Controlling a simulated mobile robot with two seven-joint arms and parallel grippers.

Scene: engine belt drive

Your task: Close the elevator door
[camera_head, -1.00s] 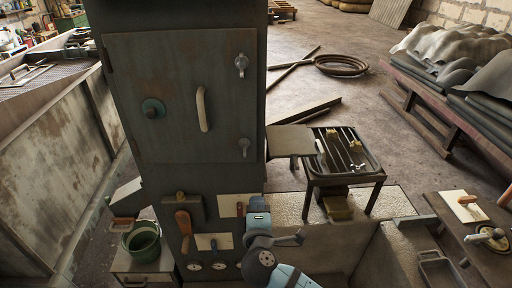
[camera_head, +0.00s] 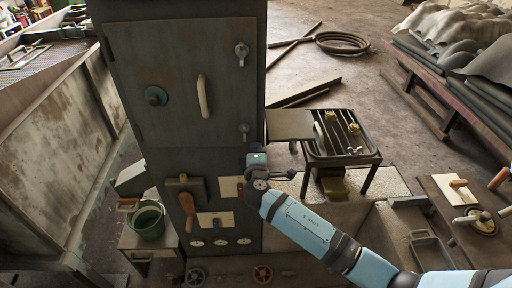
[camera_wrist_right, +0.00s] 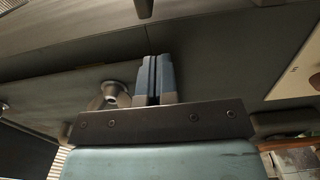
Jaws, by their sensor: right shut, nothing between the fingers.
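The door (camera_head: 165,75) is a worn dark-green metal panel on the front of a tall cabinet. My right gripper (camera_head: 256,154) is just below the lower latch, near the door's bottom right corner. In the right wrist view its fingers (camera_wrist_right: 154,78) are together and empty, beside a grey latch (camera_wrist_right: 114,92). My left gripper is not in view.
Below the door is a panel with a wooden-handled lever (camera_head: 187,206), gauges and valve wheels. A green bucket (camera_head: 148,221) stands at the left. A small metal rack table (camera_head: 343,140) stands right of the cabinet.

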